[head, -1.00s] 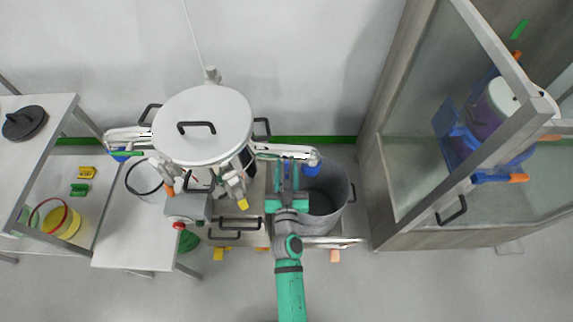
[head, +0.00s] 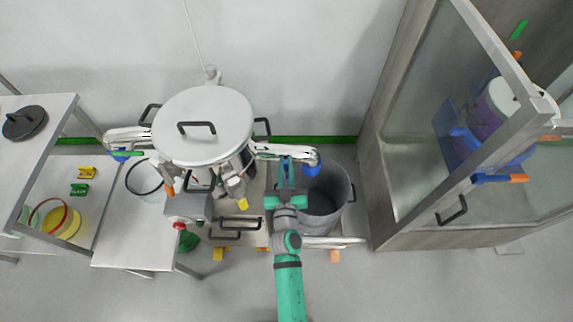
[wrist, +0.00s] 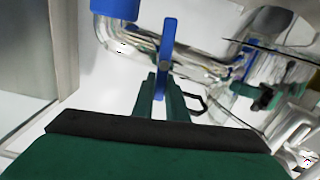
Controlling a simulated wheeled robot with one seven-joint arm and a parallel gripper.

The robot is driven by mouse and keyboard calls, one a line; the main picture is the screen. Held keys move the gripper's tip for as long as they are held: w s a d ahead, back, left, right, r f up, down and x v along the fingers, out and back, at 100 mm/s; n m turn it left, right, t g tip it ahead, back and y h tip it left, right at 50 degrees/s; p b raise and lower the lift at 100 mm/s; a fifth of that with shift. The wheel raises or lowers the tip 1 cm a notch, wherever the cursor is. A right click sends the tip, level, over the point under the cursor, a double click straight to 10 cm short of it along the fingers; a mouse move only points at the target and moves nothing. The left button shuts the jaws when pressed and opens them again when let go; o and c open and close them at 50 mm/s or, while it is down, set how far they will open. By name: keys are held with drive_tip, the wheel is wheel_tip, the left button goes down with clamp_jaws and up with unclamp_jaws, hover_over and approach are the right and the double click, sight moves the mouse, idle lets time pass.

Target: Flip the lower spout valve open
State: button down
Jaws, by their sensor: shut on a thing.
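The steel vessel (head: 203,125) has pipe spouts on both sides. The right spout (head: 280,151) ends in a blue outlet (head: 312,167) above a grey bucket. My gripper (head: 286,181) is just below this spout in the head view. In the wrist view, my gripper (wrist: 161,92) is shut on a blue valve lever (wrist: 167,45), which stands up between the green fingers. The lever's upper end lies in front of the curved pipe (wrist: 145,58). The blue outlet also shows in the wrist view (wrist: 116,8).
The grey bucket (head: 333,205) stands right of my gripper. A control box with a red button (head: 179,225) and a yellow-tipped part (head: 243,203) are to the left. A glass-fronted cabinet (head: 410,170) stands at the right.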

drive_tip(key=shift+a+n, duration=0.1)
drive_tip(key=shift+n, duration=0.2)
drive_tip(key=c, duration=1.8)
unclamp_jaws()
drive_tip(key=shift+o, duration=0.2)
drive_tip(key=shift+s, duration=0.15)
drive_tip(key=s, duration=1)
drive_tip(key=shift+s, duration=0.3)
drive_tip(key=shift+o, duration=0.4)
